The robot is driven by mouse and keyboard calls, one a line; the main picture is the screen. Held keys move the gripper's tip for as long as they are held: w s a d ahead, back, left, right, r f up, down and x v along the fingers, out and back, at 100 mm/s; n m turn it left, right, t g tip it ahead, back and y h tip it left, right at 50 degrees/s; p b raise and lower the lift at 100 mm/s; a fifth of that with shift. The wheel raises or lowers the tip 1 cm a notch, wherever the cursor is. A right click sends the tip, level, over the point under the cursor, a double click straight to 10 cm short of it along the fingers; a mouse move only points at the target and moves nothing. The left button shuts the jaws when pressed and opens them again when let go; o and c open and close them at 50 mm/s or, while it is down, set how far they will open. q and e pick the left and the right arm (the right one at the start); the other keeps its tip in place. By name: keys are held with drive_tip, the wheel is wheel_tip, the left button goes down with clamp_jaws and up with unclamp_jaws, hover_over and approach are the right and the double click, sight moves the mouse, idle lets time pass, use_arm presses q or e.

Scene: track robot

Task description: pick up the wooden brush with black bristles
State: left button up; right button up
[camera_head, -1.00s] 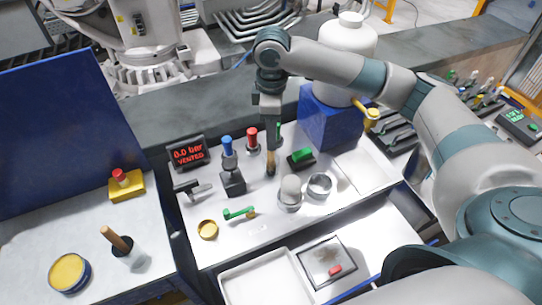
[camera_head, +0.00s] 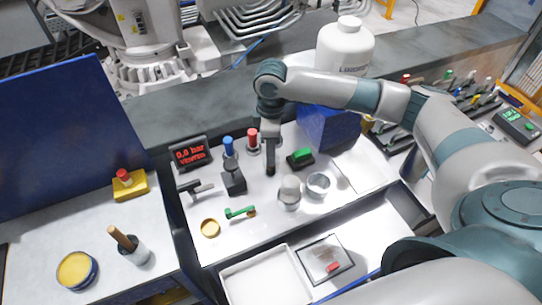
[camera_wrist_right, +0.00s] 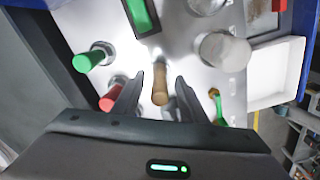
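A tan wooden handle (camera_wrist_right: 159,84) stands between the two fingers of my right gripper (camera_wrist_right: 161,77) in the right wrist view. Gaps show on both sides of it, so the fingers are open around it. Its bristles cannot be seen. In the head view my right gripper (camera_head: 270,168) points down at the middle of the bench, and its dark fingers hide the handle. Another wooden handle (camera_head: 121,238) leans in a cup (camera_head: 137,252) on the left bench; its lower end is hidden. My left gripper is not in view.
A red-topped knob (camera_head: 253,136) and a blue-topped knob (camera_head: 228,146) stand left of the right gripper. A green switch (camera_head: 301,157) is close on its right. A white tray (camera_head: 228,290) lies in front.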

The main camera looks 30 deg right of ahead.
drive_tip(key=shift+f, duration=0.4)
drive_tip(key=shift+c, duration=0.3)
clamp_jaws()
drive_tip(key=shift+r, duration=0.1)
drive_tip(key=shift+r+b, duration=0.3)
drive_tip(key=shift+r, duration=0.15)
wheel_tip(320, 180, up, 9)
drive_tip(key=b, duration=0.2)
drive_tip(key=shift+b, duration=0.3)
